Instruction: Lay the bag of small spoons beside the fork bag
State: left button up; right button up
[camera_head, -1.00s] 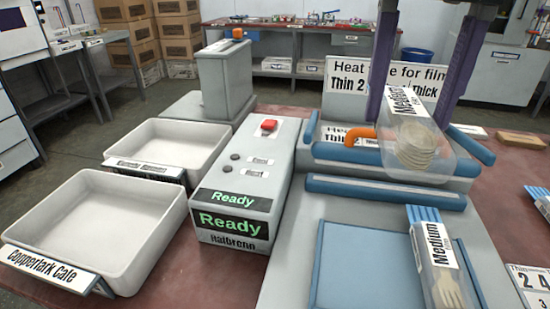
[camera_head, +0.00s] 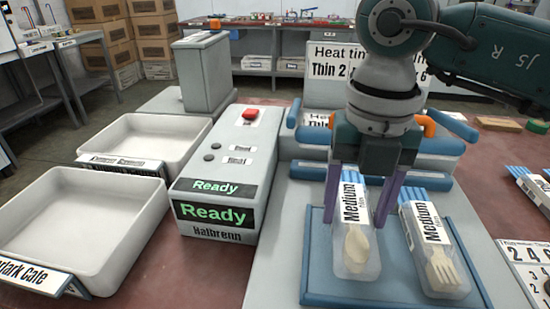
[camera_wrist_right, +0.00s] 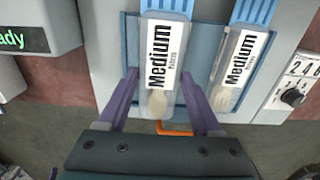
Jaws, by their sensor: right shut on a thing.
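The bag of small spoons (camera_head: 354,225) is a clear bag with a blue-striped top, a "Medium" label and a wooden spoon bowl showing at its near end. It is at the blue-edged pad (camera_head: 325,285), just left of the fork bag (camera_head: 433,248), with a narrow gap between them. I cannot tell whether it rests fully on the pad. My right gripper (camera_head: 360,208) is shut on the spoon bag, one purple finger on each side. The wrist view shows the spoon bag (camera_wrist_right: 165,60) between the fingers and the fork bag (camera_wrist_right: 238,65) to the right. My left gripper is out of view.
The grey machine box (camera_head: 228,175) reading "Ready" stands left of the pad, with two empty white trays (camera_head: 75,215) (camera_head: 150,140) beyond it. A blue sealing bar (camera_head: 310,172) and a "Heat" sign (camera_head: 335,62) are behind. A numbered panel (camera_head: 525,265) is at right.

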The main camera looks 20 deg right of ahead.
aim_at(354, 215)
jog(key=shift+f, duration=1.1)
jog(key=shift+f, duration=0.15)
jog(key=o, duration=1.3)
jog(key=shift+o, duration=0.2)
notch_tip(354, 215, up, 12)
jog(key=shift+r+p, duration=0.2)
jog(key=shift+p, duration=0.25)
